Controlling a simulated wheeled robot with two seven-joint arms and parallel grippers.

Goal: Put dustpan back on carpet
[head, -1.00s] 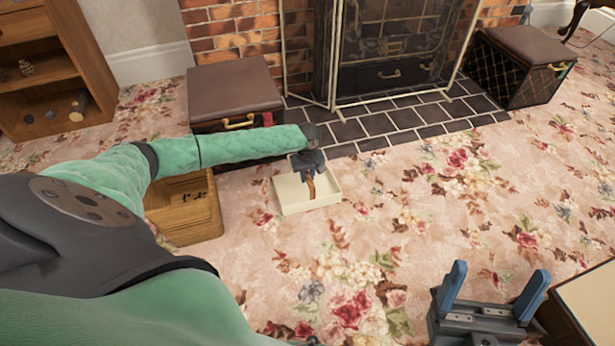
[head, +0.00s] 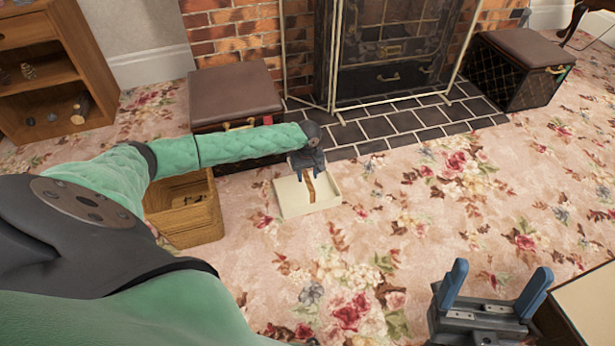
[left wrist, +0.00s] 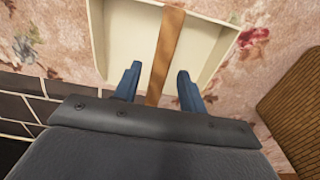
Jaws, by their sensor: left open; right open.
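The dustpan (head: 325,197) is a cream, shallow tray with a brown handle (head: 310,187). It lies on the floral carpet (head: 400,230) in front of the hearth. My left gripper (head: 307,172) is over its back edge. In the left wrist view, the dustpan (left wrist: 212,45) is ahead of my left gripper (left wrist: 157,85). The open blue fingers stand on either side of the brown handle (left wrist: 165,50), with gaps showing. I cannot tell how far above it they are. My right gripper (head: 495,290) is open and empty at the lower right, over the carpet.
A wooden crate (head: 190,225) stands left of the dustpan, below my left arm. A brown-topped box (head: 235,95) and dark tiled hearth (head: 400,120) lie behind. A wooden shelf (head: 40,120) is at far left. Carpet is clear right of the dustpan.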

